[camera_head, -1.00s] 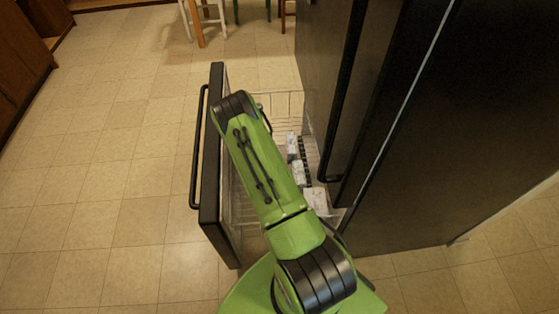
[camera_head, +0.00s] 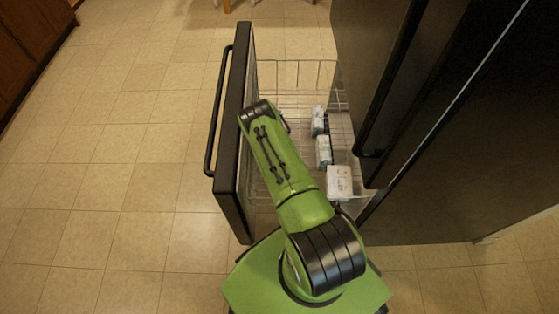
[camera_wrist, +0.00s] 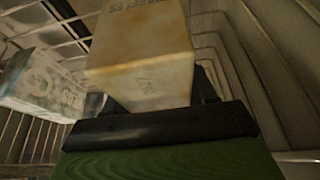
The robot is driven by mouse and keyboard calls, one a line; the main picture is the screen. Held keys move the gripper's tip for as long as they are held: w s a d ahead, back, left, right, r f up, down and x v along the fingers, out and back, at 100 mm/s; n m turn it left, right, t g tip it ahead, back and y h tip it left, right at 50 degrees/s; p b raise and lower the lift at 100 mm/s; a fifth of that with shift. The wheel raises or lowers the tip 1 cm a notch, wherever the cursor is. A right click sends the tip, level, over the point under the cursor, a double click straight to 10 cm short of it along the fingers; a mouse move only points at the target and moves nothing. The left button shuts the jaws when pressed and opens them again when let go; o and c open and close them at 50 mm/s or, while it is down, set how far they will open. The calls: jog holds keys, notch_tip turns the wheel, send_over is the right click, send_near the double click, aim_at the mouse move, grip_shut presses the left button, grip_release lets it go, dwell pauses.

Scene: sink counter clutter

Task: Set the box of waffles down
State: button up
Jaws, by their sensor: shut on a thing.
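In the wrist view, a yellowish-tan box (camera_wrist: 140,55), which I take to be the box of waffles, sits between the fingers of my gripper (camera_wrist: 150,105). My gripper is shut on it, with a dark finger showing beside its lower right edge. The box is inside the wire basket of the open freezer drawer. I cannot tell whether its underside touches the wire. In the head view my arm reaches down into the drawer (camera_head: 235,135) and hides the gripper and most or all of the held box.
A white and green box (camera_wrist: 42,85) lies just left of the held box in the wrist view. In the head view, several pale packages, one nearest (camera_head: 339,182), line the basket's right side. The wire basket (camera_head: 290,75) looks bare at the far end. The dark fridge (camera_head: 450,150) stands right.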

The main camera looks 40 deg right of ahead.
notch_tip(320, 180, down, 3)
jog(key=shift+f+b, duration=0.15)
jog(key=shift+b, duration=0.4)
jog(key=shift+f, duration=0.15)
jog(key=o, duration=1.4)
jog(key=shift+r, duration=0.35)
jog(key=p+v, duration=0.5)
jog(key=v, duration=0.6)
jog(key=shift+s+a+r, duration=0.15)
jog(key=shift+a+r, duration=0.05)
jog(key=shift+r, duration=0.1)
